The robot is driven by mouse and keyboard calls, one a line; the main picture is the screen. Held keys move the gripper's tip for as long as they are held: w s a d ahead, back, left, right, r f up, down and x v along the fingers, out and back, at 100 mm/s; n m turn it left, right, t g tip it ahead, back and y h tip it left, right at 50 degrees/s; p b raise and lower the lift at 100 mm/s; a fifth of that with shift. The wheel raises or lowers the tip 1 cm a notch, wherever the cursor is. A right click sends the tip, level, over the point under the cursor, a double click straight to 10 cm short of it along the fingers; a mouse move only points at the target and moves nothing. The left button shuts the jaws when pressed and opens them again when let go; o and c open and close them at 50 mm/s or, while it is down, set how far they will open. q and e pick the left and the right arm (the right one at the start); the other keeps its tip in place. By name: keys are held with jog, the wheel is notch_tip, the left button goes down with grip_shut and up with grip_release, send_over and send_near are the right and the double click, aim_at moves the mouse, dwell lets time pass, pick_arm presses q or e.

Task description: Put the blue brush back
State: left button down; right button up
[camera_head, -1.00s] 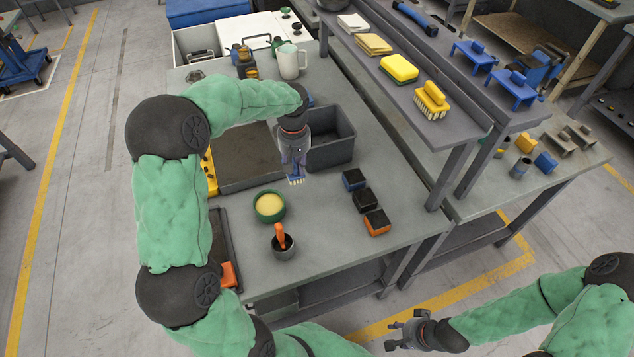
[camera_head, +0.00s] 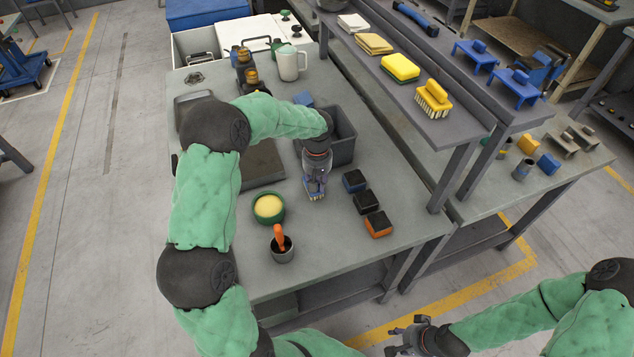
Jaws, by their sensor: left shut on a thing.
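My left gripper (camera_head: 316,179) is shut on the blue brush (camera_head: 315,188), between the green bowl and the black-topped blocks. The brush's pale bristles point down, close to the grey table (camera_head: 330,235); I cannot tell whether they touch it. The fingers hide part of the brush. A yellow brush (camera_head: 433,98) lies on the raised shelf (camera_head: 455,128), beside a yellow sponge (camera_head: 400,68). My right gripper (camera_head: 405,336) is empty and looks open, low in the picture, off the table's front edge.
A grey bin (camera_head: 343,151) is behind. A white mug (camera_head: 291,64) stands farther back.

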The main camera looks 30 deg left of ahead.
pick_arm(q)
jog(key=shift+f, duration=0.15)
jog(key=c, duration=1)
grip_release()
jog(key=shift+c, duration=0.2)
jog(key=shift+r, duration=0.6)
notch_tip(320, 180, up, 11)
jog(key=p, duration=0.2)
jog(key=shift+r, duration=0.1)
